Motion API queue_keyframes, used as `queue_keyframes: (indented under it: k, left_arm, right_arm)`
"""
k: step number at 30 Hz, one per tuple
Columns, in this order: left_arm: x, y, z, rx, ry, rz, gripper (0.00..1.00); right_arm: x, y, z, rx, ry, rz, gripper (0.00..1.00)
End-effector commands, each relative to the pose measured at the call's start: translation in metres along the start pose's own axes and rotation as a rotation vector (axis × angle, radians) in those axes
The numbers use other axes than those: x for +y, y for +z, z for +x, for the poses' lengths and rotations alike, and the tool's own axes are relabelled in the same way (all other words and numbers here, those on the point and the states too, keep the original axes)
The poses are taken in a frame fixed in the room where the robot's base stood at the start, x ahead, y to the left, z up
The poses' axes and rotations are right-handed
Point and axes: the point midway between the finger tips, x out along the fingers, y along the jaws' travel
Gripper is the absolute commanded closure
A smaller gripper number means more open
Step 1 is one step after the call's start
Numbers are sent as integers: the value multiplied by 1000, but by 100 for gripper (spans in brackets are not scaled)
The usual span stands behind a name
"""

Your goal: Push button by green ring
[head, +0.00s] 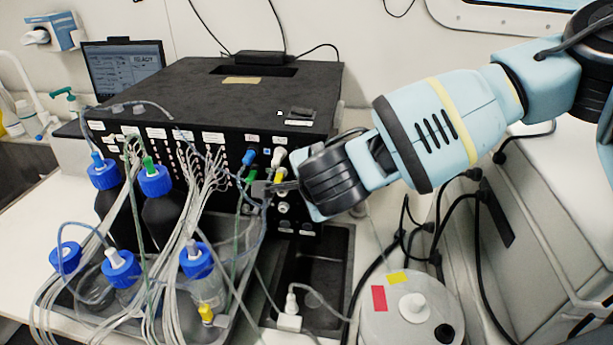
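A black instrument box (225,95) stands on the bench, its front panel full of ports, labels and tubing. A green fitting (251,176) shows on the right part of the panel, below a blue one (250,157). I cannot make out for sure which part is the green ring or its button. My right gripper (262,188) comes in from the right, with its fingertips in front of the panel, just below and beside the green fitting. Whether the tips touch the panel, and whether they are open or shut, I cannot tell. My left gripper is out of view.
Several blue-capped bottles (120,268) with bundled tubes stand in front of the box at left. A black sink-like recess (335,275) lies below the gripper. A round grey container (400,322) stands at the bottom right. Loose cables hang to the right.

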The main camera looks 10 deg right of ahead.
Motion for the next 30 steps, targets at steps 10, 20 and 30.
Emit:
queue_keyframes:
  k: [10,20,30]
  left_arm:
    - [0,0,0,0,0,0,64]
    - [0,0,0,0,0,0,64]
    - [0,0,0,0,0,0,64]
  right_arm:
    - [0,0,0,0,0,0,100]
    - [-2,-2,2,1,-1,0,100]
    - [-5,-5,6,0,0,0,100]
